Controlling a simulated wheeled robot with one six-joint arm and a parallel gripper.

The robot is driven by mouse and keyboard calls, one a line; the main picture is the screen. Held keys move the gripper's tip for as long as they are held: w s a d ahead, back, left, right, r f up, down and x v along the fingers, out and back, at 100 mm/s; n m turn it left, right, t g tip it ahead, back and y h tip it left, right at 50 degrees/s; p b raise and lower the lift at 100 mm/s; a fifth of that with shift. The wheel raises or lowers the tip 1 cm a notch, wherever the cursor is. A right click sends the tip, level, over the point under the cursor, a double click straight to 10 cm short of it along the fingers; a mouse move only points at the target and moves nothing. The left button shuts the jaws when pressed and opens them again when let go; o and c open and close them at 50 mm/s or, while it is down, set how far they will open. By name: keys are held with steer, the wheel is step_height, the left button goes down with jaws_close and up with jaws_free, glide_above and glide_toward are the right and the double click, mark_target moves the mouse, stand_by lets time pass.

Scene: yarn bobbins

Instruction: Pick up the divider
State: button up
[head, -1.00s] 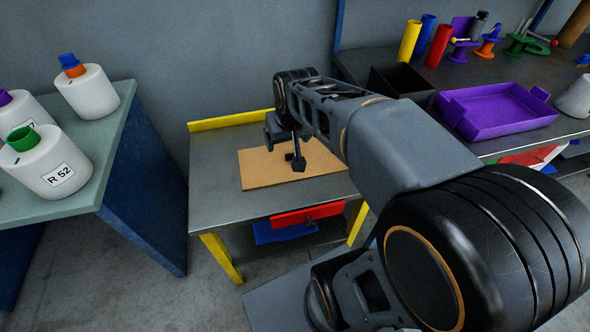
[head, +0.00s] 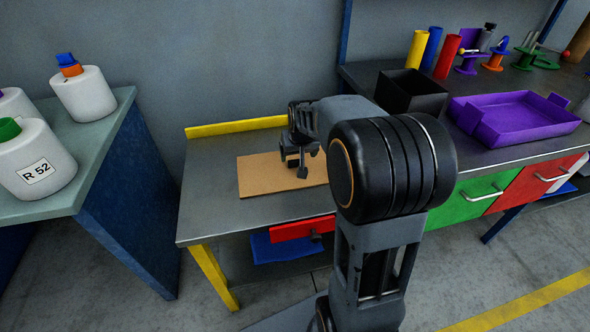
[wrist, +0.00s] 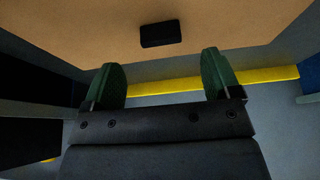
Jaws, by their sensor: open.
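The divider looks to be the flat tan sheet (head: 262,178) lying on the small grey table. In the wrist view the tan sheet (wrist: 75,25) fills the top, with a small black block (wrist: 160,33) on its face. My gripper (head: 297,160) is over the sheet in the head view, and my arm hides the sheet's right part. In the wrist view my gripper (wrist: 160,68) has two green fingers spread apart with nothing between them. The black block lies beyond the fingertips, between their lines. I cannot tell the height gap.
The small table (head: 215,215) has a yellow back rim (head: 235,127) and a red drawer (head: 300,228). White bobbins (head: 35,160) stand on the left table. On the right bench are a purple tray (head: 515,118), a black box (head: 410,92) and coloured tubes (head: 445,57).

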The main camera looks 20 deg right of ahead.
mark_target(296, 161)
steer(key=shift+b+x, duration=0.8)
steer(key=shift+x, duration=1.95)
steer(key=c, duration=1)
steer(key=shift+c, duration=0.2)
steer(key=shift+r, duration=0.1)
